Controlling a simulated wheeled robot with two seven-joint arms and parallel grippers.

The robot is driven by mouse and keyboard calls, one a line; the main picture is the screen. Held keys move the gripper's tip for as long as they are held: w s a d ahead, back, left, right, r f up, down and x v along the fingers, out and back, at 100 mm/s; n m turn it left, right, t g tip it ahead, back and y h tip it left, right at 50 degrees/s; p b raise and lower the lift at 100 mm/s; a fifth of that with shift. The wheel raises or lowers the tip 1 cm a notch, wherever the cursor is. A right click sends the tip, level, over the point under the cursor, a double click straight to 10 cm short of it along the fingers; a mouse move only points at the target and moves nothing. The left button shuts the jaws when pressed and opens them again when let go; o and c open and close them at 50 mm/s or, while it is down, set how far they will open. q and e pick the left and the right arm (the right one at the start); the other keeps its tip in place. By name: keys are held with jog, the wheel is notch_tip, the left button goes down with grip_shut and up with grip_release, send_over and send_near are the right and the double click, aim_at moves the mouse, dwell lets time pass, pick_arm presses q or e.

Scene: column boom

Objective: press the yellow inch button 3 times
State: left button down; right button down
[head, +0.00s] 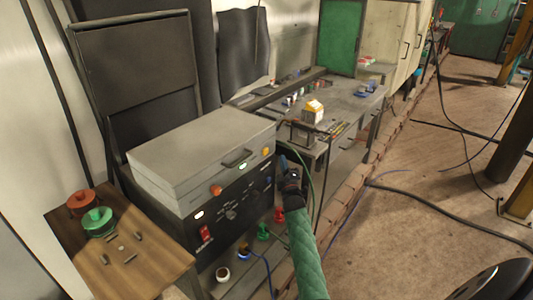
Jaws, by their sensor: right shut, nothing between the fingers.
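The yellow button (266,150) is a small round knob high on the right part of the black control panel (232,212), under the grey cabinet lid (205,150). An orange knob (216,190) sits further left on the same panel, and a red switch (206,232) sits lower left. My right gripper (284,162) is shut and empty, just right of and slightly below the yellow button in the picture. Whether it touches the panel I cannot tell. My green-sleeved right arm comes up from the bottom. My left gripper is not in view.
A wooden table (150,262) with a red spool (82,203) and a green spool (98,222) stands at left. A cluttered workbench (345,102) stands behind the panel. Cables (425,201) lie across the brown floor (400,232) at right, which is otherwise largely open.

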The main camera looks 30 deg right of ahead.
aim_at(265, 151)
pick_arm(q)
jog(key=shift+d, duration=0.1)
pick_arm(e)
jog(key=shift+f, duration=0.1)
dwell(0.4)
